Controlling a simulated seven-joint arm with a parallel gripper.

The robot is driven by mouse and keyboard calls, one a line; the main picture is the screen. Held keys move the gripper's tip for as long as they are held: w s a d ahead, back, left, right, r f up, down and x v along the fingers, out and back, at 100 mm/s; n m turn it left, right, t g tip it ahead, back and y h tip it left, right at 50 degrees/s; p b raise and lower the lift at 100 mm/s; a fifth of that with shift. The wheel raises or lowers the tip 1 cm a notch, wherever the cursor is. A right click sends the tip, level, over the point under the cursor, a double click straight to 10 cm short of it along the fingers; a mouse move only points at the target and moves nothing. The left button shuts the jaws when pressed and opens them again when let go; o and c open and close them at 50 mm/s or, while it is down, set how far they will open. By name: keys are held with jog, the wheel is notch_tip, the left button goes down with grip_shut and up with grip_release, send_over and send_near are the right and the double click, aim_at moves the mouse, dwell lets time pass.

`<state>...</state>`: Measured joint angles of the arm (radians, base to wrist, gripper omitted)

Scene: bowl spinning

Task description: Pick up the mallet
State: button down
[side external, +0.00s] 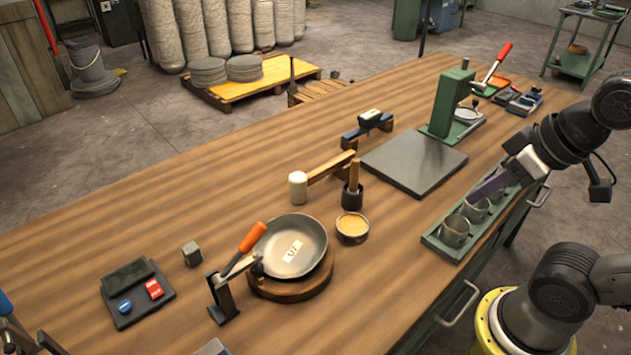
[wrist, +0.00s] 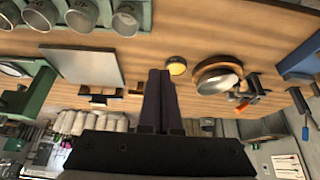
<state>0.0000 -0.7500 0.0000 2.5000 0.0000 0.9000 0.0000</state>
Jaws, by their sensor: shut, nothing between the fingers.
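The mallet (side external: 330,168) lies on the wooden table in the side external view, with a pale cylindrical head at left and a wooden handle reaching right. Its handle passes behind the wooden stick of a dark pot (side external: 352,196). My gripper (side external: 474,198) is shut and empty, well to the right of the mallet, over the green tray of metal cups. In the wrist view my gripper's fingers (wrist: 160,72) are together. I cannot make out the mallet there; the fingers may hide it.
A grey plate (side external: 415,160) and green press (side external: 445,105) stand behind. The green tray (side external: 440,246) runs along the near edge.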

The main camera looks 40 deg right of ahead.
dwell(0.4)
jog(key=c, duration=0.6)
grip_release()
jog(key=shift+c, duration=0.2)
